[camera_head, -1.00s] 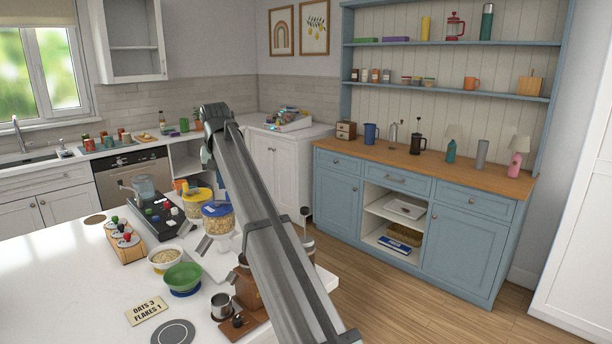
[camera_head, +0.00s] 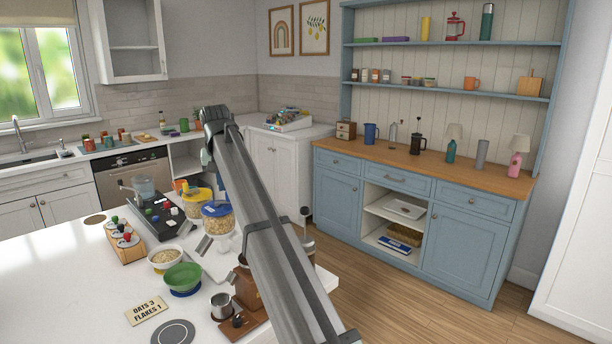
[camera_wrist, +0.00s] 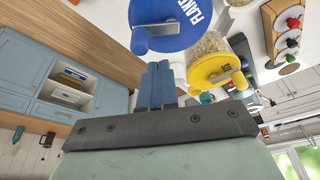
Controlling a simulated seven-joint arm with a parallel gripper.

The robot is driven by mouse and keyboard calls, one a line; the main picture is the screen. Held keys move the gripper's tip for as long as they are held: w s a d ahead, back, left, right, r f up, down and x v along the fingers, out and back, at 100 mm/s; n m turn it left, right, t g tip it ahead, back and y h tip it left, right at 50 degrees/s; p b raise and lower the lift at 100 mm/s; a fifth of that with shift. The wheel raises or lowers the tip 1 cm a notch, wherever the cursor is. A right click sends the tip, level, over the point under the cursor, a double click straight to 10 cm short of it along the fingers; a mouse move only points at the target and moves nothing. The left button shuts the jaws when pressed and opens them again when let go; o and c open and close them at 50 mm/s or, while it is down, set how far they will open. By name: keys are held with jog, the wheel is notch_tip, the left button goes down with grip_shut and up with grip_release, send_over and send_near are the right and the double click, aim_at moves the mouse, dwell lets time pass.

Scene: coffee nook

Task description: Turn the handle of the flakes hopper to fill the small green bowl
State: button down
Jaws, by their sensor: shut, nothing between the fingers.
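The flakes hopper (camera_head: 217,222) has a blue lid and flakes inside. In the head view the gripper is hidden by my arm. The small green bowl (camera_head: 183,275) stands on a blue base on the white counter; no flakes are visible in it.
The yellow oats hopper (camera_head: 198,203) stands beside the flakes hopper; its yellow disc (camera_wrist: 216,66) is close right of my fingers. A bowl of oats (camera_head: 165,257), a sign (camera_head: 147,310) reading "OATS 3 FLAKES 1" and a metal cup (camera_head: 221,306) are nearby.

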aim_at(220, 211)
jog(key=shift+f, duration=1.5)
jog(key=shift+s+d, duration=0.55)
jog(key=shift+d, duration=0.15)
jog(key=shift+s+d, duration=0.35)
jog(key=shift+s, duration=1.2)
jog(key=shift+s+a, duration=0.3)
jog(key=shift+s, duration=0.25)
jog(key=shift+s+a, duration=0.3)
jog(key=shift+a, duration=0.25)
jog(key=shift+s+a, duration=0.25)
jog(key=shift+a, duration=0.25)
jog(key=shift+d, duration=0.1)
jog(key=shift+w+d, duration=0.1)
jog(key=shift+d, duration=0.25)
